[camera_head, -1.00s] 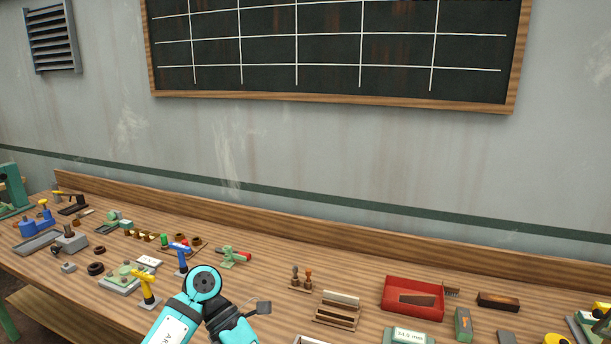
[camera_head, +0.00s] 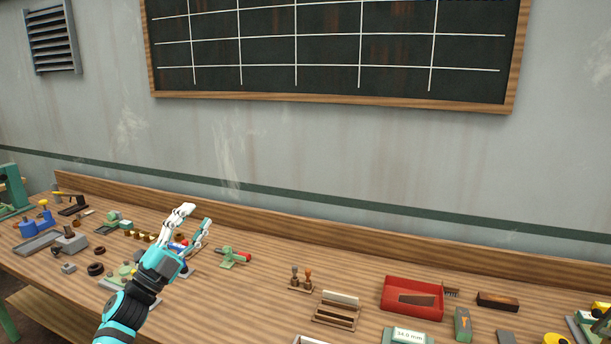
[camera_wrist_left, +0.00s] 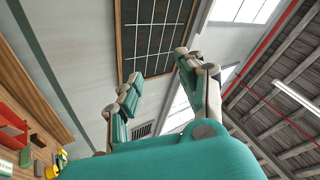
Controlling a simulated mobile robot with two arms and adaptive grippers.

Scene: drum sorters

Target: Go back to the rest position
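My left gripper (camera_head: 193,224) is raised over the left half of the workbench (camera_head: 262,288), pointing up and to the right in the head view. Its two fingers are apart with nothing between them. In the left wrist view the open fingers (camera_wrist_left: 158,78) point at the wall and the ceiling. The gripper partly hides small tools on the bench behind it. My right gripper is not in view.
A blackboard (camera_head: 330,45) hangs on the wall behind. The air above the bench is clear.

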